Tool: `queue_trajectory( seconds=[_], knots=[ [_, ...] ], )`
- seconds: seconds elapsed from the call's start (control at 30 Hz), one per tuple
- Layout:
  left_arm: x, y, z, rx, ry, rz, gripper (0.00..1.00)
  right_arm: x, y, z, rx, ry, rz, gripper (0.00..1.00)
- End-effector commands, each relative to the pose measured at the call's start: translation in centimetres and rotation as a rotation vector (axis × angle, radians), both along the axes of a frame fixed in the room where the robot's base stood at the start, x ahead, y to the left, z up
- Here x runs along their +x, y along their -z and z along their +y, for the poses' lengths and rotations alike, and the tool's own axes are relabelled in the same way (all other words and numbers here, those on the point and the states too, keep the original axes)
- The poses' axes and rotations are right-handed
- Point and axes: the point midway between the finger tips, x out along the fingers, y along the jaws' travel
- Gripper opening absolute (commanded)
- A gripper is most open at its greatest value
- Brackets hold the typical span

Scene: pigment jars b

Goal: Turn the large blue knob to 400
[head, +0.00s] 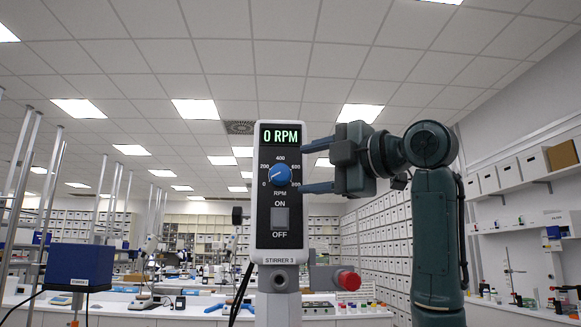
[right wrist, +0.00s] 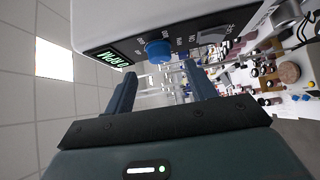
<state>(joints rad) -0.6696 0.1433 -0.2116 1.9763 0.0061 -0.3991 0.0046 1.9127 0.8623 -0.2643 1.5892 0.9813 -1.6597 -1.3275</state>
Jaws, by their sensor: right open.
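The large blue knob (head: 280,174) sits on the dark front panel of the stirrer (head: 280,252), with marks from 0 to 800 around it. Its white pointer line points to the lower left, toward the 0 mark. The display (head: 281,135) above reads 0 RPM. My right gripper (head: 305,166) is open, its two fingers pointing left at the panel's right edge, one higher and one lower than the knob. In the right wrist view the knob (right wrist: 158,51) shows beyond the gap between the fingertips, apart from them. My left gripper is not in view.
A grey ON/OFF switch (head: 280,217) is below the knob. A red knob (head: 348,280) sticks out lower right of the stirrer head. A blue box (head: 78,263) on a stand is at the left. Benches with lab ware stand behind. The space before the panel looks clear.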

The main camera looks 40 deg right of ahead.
Motion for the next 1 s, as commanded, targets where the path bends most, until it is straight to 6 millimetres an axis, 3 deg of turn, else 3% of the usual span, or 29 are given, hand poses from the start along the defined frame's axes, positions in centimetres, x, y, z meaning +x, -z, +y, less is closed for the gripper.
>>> queue_trajectory(
  seconds=[0.1, 0.3, 0.7, 1.0],
  knots=[
    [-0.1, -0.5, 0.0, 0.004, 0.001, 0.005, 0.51, 2.4, -0.2, 0.2, 0.002, -0.001, 0.004, 0.56],
    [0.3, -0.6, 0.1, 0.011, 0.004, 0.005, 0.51, 4.8, -0.3, 0.4, 0.002, 0.000, 0.001, 0.56],
    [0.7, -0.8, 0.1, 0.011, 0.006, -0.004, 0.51, 5.5, -0.2, 0.4, 0.001, 0.001, -0.001, 0.56],
    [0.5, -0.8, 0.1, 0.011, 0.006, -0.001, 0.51, 5.4, -0.2, 0.4, 0.001, 0.001, -0.001, 0.31]
  ],
)
